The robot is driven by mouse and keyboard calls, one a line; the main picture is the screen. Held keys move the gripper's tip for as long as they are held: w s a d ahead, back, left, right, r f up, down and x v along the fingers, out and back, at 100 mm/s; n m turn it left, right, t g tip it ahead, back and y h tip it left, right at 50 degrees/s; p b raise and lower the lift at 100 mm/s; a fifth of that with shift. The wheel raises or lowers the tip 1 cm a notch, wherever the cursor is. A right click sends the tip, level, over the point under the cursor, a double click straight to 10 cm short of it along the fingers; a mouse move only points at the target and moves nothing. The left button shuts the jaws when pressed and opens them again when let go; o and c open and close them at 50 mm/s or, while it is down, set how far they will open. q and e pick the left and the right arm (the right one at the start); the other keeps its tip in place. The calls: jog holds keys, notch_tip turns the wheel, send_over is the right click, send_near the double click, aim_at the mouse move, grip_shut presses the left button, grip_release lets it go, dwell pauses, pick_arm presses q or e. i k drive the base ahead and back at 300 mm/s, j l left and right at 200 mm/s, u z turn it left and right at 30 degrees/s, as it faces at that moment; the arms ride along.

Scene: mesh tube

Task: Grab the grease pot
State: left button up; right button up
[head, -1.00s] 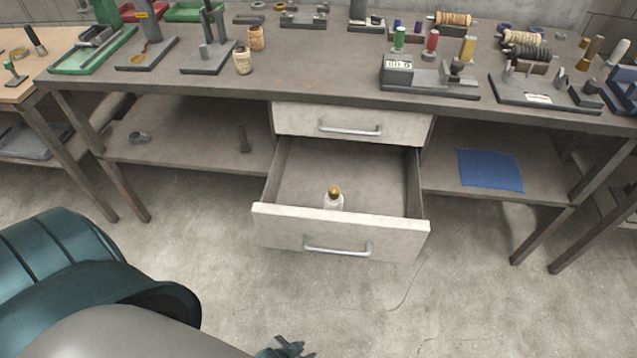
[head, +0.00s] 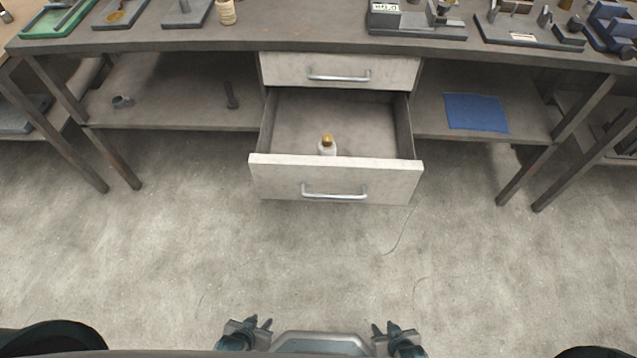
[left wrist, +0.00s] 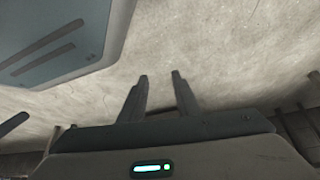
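A small white pot with a brass-coloured cap (head: 327,147), which looks like the grease pot, stands upright in the open lower drawer (head: 335,178) under the bench. The drawer front hides its base. My left gripper (head: 259,323) is low in the head view, well apart from the drawer. In the left wrist view its two fingers (left wrist: 160,76) are spread, with only floor beyond them. My right gripper (head: 385,328) is at the bottom, right of the left one, with its fingertips apart and nothing between them.
The closed upper drawer (head: 338,72) sits above the open one. The bench top (head: 300,44) holds fixtures and a cream pot (head: 226,12). A blue cloth (head: 476,112) lies on the right shelf. The floor (head: 310,260) before the drawer is clear.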

aim_at(322, 151)
jog(key=i+l, duration=0.1)
jog(key=i, duration=0.75)
jog(key=j+u, duration=0.05)
